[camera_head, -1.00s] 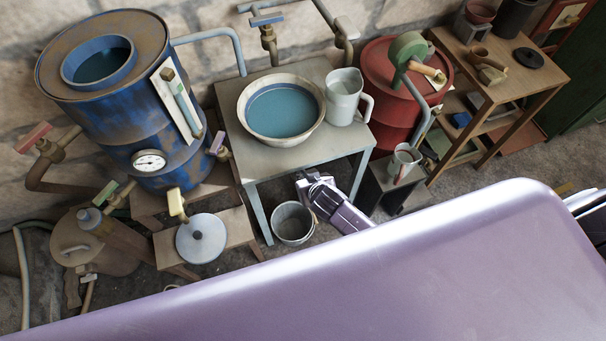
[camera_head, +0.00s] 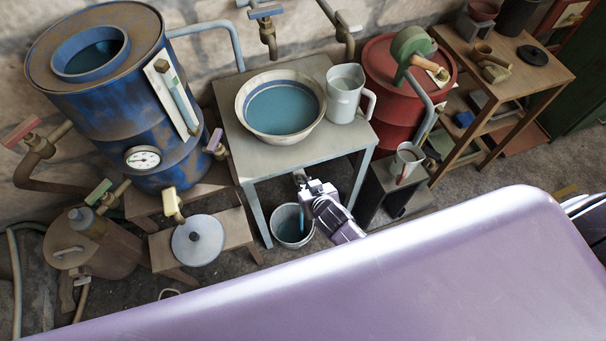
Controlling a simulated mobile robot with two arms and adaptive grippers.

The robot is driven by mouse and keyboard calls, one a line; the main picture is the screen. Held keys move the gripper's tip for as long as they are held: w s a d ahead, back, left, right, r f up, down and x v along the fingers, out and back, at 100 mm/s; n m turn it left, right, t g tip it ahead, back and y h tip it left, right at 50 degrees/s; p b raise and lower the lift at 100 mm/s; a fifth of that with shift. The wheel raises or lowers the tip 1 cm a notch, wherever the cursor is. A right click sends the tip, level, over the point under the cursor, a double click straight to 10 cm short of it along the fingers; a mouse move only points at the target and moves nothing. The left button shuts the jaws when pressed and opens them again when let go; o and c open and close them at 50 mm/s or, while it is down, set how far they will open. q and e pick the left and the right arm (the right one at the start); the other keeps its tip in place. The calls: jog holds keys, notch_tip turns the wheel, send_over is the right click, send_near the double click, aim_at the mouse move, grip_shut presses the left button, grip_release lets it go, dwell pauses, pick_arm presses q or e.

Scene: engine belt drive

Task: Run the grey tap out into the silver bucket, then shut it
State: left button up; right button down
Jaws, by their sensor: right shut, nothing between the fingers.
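The silver bucket (camera_head: 281,234) stands on the floor below the front edge of the grey table. Blue water shows inside it, and a thin blue stream (camera_head: 301,216) comes down at its right side. My right gripper (camera_head: 300,178) is shut and empty at the table's front edge, above and slightly right of the bucket. The tap that feeds the stream is hidden by the table edge or my gripper, so I cannot make out its handle. A tap with a pale grey handle (camera_head: 347,22) is on the wall pipe above the table. My left gripper is not in view.
On the grey table (camera_head: 250,163) stand a basin of blue water (camera_head: 311,128) and a white jug (camera_head: 343,100). A low stool (camera_head: 234,226) is left of the bucket and a dark stand (camera_head: 377,193) right. My purple body fills the foreground.

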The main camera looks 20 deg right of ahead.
jog(key=shift+s+f, duration=0.35)
jog(key=shift+f, duration=0.05)
dwell(1.8)
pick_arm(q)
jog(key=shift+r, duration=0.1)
pick_arm(e)
jog(key=shift+d+r, duration=0.1)
dwell(2.6)
